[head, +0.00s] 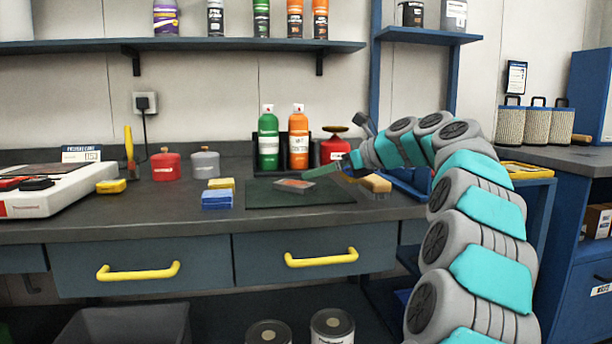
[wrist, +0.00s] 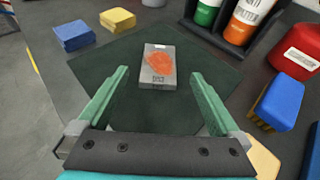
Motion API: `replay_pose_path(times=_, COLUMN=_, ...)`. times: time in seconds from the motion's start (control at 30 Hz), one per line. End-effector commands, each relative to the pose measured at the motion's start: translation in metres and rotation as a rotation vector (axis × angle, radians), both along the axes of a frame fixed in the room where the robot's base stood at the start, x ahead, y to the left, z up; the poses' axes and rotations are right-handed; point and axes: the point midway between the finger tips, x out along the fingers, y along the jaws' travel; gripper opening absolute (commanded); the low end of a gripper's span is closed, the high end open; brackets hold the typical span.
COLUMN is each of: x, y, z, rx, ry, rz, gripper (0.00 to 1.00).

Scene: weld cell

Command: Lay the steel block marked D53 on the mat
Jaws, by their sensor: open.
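A grey steel block (head: 294,185) with an orange patch on top lies on the dark green mat (head: 262,197) on the bench. In the wrist view the block (wrist: 158,82) lies flat near the middle of the mat (wrist: 110,60); a dark mark on it is too small to read surely. My gripper (wrist: 161,72) is open, its green fingers spread to either side of the block in that view, with clear gaps and nothing held. In the head view my gripper (head: 322,171) is just right of and above the block.
Blue (head: 216,199) and yellow (head: 221,184) blocks sit left of the mat. Green (head: 268,140) and orange (head: 298,140) bottles stand behind it, with a red can (head: 334,150). A blue-backed brush (wrist: 282,101) lies to the right. The mat around the block is bare.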

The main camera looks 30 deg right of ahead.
Motion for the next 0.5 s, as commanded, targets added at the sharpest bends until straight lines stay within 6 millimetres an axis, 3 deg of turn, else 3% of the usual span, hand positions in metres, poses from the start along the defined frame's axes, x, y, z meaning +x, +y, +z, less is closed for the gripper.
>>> replay_pose_path(times=0.2, x=-0.021, y=-0.011, z=0.01, rx=0.0, ry=0.001, rz=0.002, gripper=1.0)
replay_pose_path(times=0.5, x=-0.026, y=-0.013, z=0.012, rx=0.0, ry=0.001, rz=0.002, gripper=1.0)
